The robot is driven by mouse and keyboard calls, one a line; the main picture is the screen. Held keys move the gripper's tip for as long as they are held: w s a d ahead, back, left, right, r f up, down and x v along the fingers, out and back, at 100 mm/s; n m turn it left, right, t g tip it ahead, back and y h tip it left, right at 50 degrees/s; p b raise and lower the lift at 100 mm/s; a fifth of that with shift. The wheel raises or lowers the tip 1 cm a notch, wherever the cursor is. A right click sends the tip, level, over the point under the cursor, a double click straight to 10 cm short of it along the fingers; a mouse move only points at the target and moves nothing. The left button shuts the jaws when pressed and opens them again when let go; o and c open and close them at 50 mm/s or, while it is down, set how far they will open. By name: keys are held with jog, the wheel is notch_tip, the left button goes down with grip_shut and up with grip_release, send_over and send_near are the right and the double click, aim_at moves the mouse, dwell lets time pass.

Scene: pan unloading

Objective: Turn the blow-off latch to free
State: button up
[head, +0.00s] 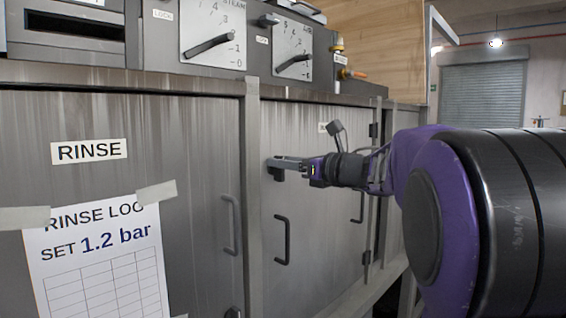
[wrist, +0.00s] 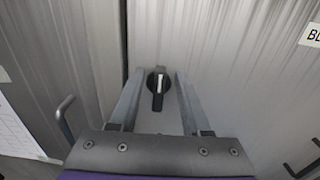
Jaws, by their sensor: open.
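The latch is a small black knob (wrist: 158,84) with a white line on its face. In the wrist view it sits on a grey metal door, just right of the door seam, with its lever and line upright. A label starting with "BL" (wrist: 314,32) is cut off at the right edge. My gripper (wrist: 158,76) is open, one finger on each side of the knob, with visible gaps to both. In the head view my gripper (head: 274,164) is at the upper left of the door right of RINSE, and the latch is largely hidden by it.
The RINSE door (head: 90,190) is at left, with a pull handle (head: 231,225) and a taped log sheet (head: 97,265). A black pull handle (head: 282,240) is below my gripper. Dials (head: 212,40) and fittings (head: 350,74) are above the doors.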

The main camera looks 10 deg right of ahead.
grip_shut()
jog(key=shift+m, duration=0.4)
jog(key=shift+w+d+f+m+p, duration=0.25)
jog(key=shift+m+p, duration=0.9)
jog(key=shift+m, duration=1.7)
jog(key=shift+w+d+f+m+p, duration=0.1)
jog(key=shift+d+f+m+p, duration=0.2)
jog(key=shift+m+p, duration=1.75)
jog(key=shift+w+d+f+m+p, duration=0.2)
jog(key=shift+f+m+p, duration=0.1)
jog(key=shift+m, duration=3.4)
